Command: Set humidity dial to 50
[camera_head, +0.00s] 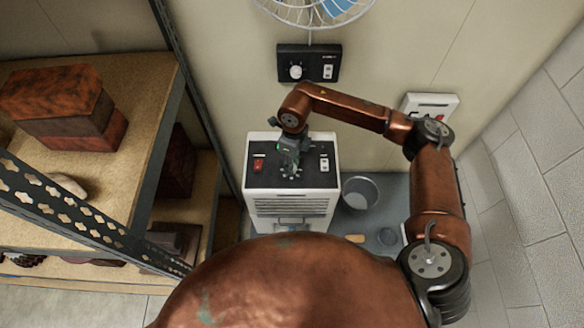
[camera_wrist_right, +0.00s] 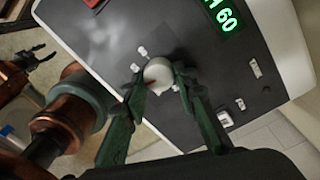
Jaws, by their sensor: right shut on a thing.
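The humidity dial (camera_wrist_right: 158,76) is a round white knob on the dark top panel of a white cabinet unit (camera_head: 292,203). My right gripper (camera_wrist_right: 157,80) has its green fingers on either side of the knob, shut on it. In the head view the right gripper (camera_head: 290,168) comes down onto the panel and largely hides the knob. A green lit display (camera_wrist_right: 223,17) on the panel reads 60; its leading text is cut off. My left gripper (camera_wrist_right: 42,55) shows small at the left of the wrist view, its fingers apart and empty.
A red switch (camera_head: 258,165) and a light switch (camera_head: 324,164) flank the gripper on the panel. A wall control box (camera_head: 309,63) with another knob sits behind, below a fan (camera_head: 315,10). Shelving (camera_head: 150,150) stands close left; a bucket (camera_head: 360,193) stands right.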

